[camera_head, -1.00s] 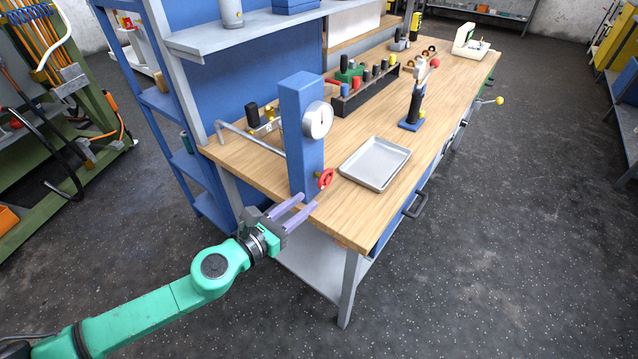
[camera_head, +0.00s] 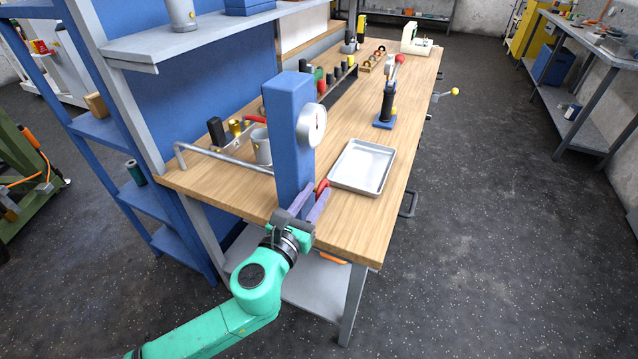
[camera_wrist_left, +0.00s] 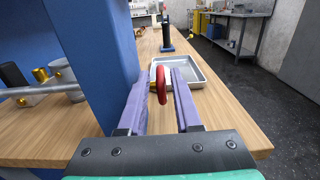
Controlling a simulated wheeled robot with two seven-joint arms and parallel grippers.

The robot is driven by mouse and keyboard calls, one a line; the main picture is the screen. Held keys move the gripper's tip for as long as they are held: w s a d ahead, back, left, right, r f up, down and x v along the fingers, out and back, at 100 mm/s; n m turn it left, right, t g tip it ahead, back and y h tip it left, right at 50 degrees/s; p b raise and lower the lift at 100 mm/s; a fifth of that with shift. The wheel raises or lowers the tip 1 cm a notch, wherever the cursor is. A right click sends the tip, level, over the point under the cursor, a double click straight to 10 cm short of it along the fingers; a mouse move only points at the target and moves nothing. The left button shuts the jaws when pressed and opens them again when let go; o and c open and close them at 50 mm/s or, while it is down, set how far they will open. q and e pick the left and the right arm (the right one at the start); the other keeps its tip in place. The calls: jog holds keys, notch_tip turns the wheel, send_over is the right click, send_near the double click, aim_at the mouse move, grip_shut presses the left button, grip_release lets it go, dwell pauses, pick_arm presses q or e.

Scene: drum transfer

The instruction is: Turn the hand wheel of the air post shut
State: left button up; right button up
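The air post (camera_head: 290,140) is a tall blue column with a round white gauge (camera_head: 312,124), standing at the near end of the wooden bench. Its red hand wheel (camera_head: 322,187) is mostly hidden by my fingers in the head view. In the left wrist view the red hand wheel (camera_wrist_left: 162,84) stands edge-on between the purple fingers, on a brass stem (camera_wrist_left: 152,87). My left gripper (camera_head: 313,203) is open, its fingers on either side of the wheel with a gap visible at the right finger. The left finger is close to the post. My right gripper is not in view.
A silver tray (camera_head: 362,166) lies just beyond the wheel on the bench (camera_head: 345,225). A grey pipe (camera_head: 225,158) runs left from the post, near a grey cup (camera_head: 262,146). A black and blue stand (camera_head: 386,110) is farther back. The bench's front right corner is clear.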

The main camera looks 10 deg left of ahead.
pick_arm(q)
jog(key=shift+x, duration=1.15)
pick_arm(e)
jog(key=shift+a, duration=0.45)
